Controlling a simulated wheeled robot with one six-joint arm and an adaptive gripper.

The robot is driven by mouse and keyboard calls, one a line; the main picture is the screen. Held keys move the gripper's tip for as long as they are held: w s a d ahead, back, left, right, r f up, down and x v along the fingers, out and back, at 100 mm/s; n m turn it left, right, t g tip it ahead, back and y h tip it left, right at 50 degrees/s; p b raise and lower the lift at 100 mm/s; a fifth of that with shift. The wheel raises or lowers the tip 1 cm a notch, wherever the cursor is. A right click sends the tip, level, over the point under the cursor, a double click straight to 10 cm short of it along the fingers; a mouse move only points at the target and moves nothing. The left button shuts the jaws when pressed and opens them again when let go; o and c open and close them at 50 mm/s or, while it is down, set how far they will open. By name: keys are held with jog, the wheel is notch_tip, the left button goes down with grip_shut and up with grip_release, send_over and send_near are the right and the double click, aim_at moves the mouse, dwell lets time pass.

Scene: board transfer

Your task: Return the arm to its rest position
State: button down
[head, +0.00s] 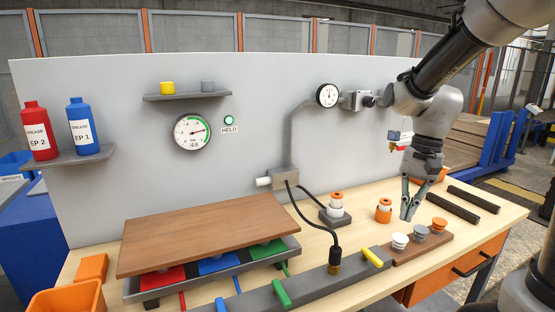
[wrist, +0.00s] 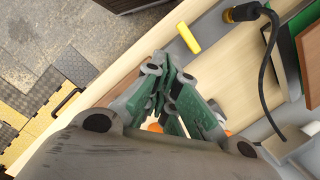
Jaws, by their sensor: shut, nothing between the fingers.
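My arm (head: 455,58) reaches in from the upper right of the head view, bent at the elbow with the wrist pointing down. My gripper (head: 407,217) hangs over the right part of the workbench, fingers together and empty. It is between an orange-and-white piece (head: 384,211) and a brown block with several round knobs (head: 421,249). In the wrist view my gripper (wrist: 170,75) shows its green-grey fingers closed, with nothing between them. Whether the fingertips touch anything below cannot be told.
A wooden board (head: 205,232) lies over a grey tray with red, blue and green pads. A black cable (head: 325,232) runs to a dark rail with a yellow handle (head: 373,257). Two dark bars (head: 472,199) lie at the right. A grey back panel (head: 270,120) stands behind.

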jog(key=s+d+r+n+t+h, duration=0.1)
jog(key=s+d+r+n+t, duration=0.1)
jog(key=s, duration=0.4)
jog(key=s+d+r+n+t, duration=0.3)
jog(key=s+r+n, duration=0.1)
jog(key=s, duration=0.3)
jog(key=shift+s+r+n+t+h, duration=0.3)
jog(key=shift+r+t+h, duration=0.1)
jog(key=shift+r, duration=0.5)
